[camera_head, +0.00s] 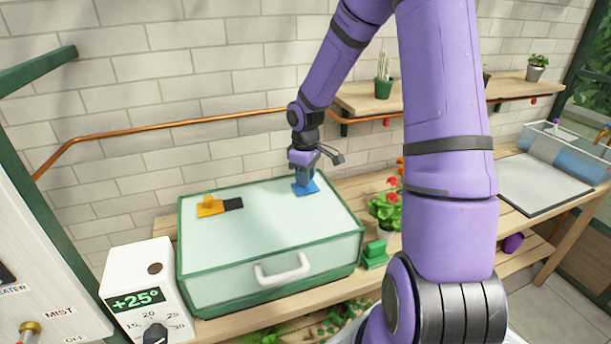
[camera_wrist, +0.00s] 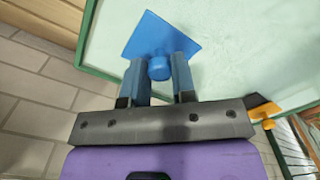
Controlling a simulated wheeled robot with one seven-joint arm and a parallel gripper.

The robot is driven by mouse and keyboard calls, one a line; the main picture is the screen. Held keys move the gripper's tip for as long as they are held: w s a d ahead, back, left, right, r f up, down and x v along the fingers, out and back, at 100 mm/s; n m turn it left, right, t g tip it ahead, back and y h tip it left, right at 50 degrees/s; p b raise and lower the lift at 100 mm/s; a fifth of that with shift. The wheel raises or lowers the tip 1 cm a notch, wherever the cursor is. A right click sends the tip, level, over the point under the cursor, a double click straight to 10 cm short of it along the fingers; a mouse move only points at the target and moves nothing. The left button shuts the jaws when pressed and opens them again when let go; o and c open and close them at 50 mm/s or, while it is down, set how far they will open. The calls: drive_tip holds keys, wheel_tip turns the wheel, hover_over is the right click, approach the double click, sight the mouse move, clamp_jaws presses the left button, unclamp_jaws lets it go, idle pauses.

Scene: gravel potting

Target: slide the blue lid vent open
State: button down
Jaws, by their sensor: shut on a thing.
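The blue lid vent (camera_head: 309,189) is a flat blue plate on the pale lid (camera_head: 265,215) of a green-framed box, near the lid's back right. In the wrist view the plate (camera_wrist: 158,33) carries a round blue knob (camera_wrist: 160,68). My gripper (camera_head: 304,178) reaches down onto the vent from above. In the wrist view its two fingers (camera_wrist: 159,66) stand on either side of the knob, shut on it. No dark opening shows beside the blue plate; the gripper hides part of the vent.
An orange vent (camera_head: 210,207) with a dark patch (camera_head: 233,203) beside it is on the lid's left. A white handle (camera_head: 283,270) is on the box front. A red-flowered plant (camera_head: 387,207) and green blocks (camera_head: 375,254) stand right of the box. A brick wall is behind.

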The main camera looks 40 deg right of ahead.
sight(285, 193)
drive_tip(key=shift+w+a, duration=0.25)
drive_tip(key=shift+a, duration=0.7)
drive_tip(key=shift+w+a, duration=0.3)
drive_tip(key=shift+a, duration=0.6)
drive_tip(key=shift+w+a, duration=0.25)
drive_tip(key=shift+a, duration=0.7)
drive_tip(key=c, duration=0.9)
unclamp_jaws()
drive_tip(key=shift+a, duration=0.15)
drive_tip(key=shift+r, duration=0.6)
wheel_tip(285, 193, up, 10)
drive_tip(key=shift+f, duration=0.15)
